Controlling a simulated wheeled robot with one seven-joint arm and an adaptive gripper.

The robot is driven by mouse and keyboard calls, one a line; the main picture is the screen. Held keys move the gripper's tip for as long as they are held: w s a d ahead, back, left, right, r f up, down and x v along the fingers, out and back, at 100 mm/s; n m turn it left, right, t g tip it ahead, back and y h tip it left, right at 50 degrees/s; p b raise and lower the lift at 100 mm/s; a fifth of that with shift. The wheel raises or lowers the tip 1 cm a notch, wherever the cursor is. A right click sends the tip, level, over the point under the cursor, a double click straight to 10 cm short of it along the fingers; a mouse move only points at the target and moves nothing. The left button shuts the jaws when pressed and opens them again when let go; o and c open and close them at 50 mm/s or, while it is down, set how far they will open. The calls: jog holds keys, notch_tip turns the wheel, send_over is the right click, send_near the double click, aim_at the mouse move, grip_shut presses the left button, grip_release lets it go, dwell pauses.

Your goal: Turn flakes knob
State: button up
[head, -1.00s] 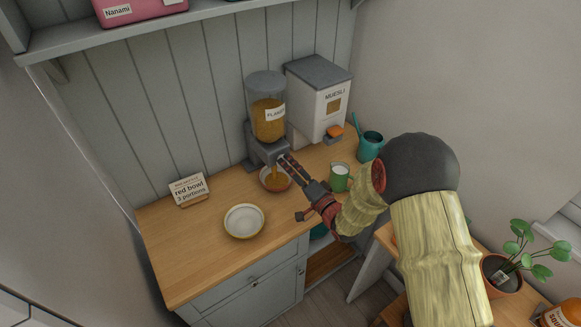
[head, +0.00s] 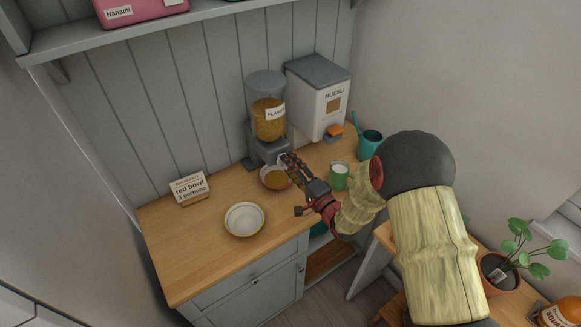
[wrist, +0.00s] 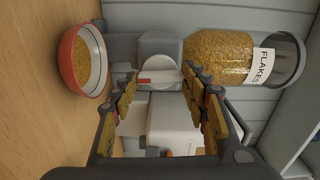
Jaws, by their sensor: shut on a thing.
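The flakes dispenser (head: 268,120) has a clear hopper of golden flakes and a grey base against the back wall. In the wrist view its hopper (wrist: 225,58) bears a FLAKES label. The pale round flakes knob (wrist: 158,84) has a red mark, and its bar lies across the wrist picture. My gripper (head: 285,157) is at the front of the dispenser; its fingers (wrist: 160,72) are shut on the knob from both sides. A red bowl (head: 273,177) sits beneath the outlet; the wrist view shows flakes in this bowl (wrist: 67,60). My gripper hides the knob in the head view.
A card (head: 190,188) reads "red bowl 3 portions". An empty pale bowl (head: 244,220) stands at the front of the worktop (head: 190,250). To the right are a muesli dispenser (head: 318,98), a green mug (head: 339,177) with white contents and a teal pot (head: 370,144).

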jog(key=o, duration=1.1)
jog(key=shift+o, duration=0.3)
jog(key=shift+d, duration=0.1)
jog(key=v, duration=1.2)
